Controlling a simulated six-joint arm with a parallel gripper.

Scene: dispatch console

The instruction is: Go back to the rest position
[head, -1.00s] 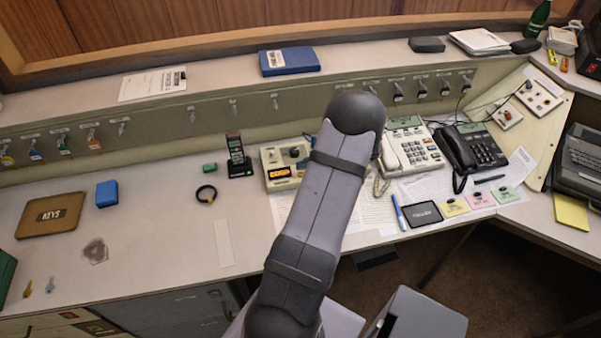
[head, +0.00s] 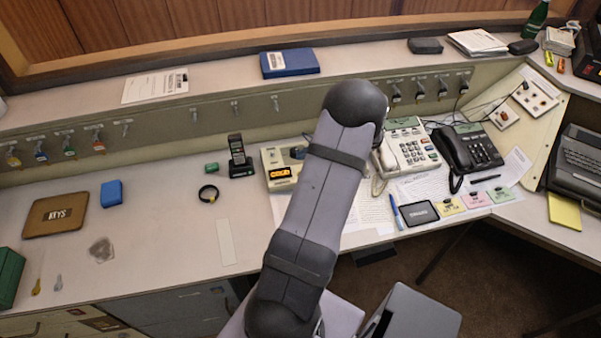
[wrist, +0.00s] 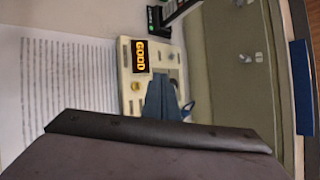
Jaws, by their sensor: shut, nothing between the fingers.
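My arm rises from the bottom middle of the head view, and its upper joint hides the gripper there. In the wrist view my gripper (wrist: 161,82) shows as a narrow blue-grey pair of fingers, shut and empty. They lie across the picture of a cream tester box (wrist: 128,85), whose lit display reads GOOD. How far they are above the box I cannot tell. The tester (head: 280,182) also stands on the desk left of my arm in the head view.
A white phone (head: 412,155) and black phone (head: 470,150) stand close on the right. Key hooks (head: 237,108) line the upright panel behind. The desk's front left middle is mostly clear.

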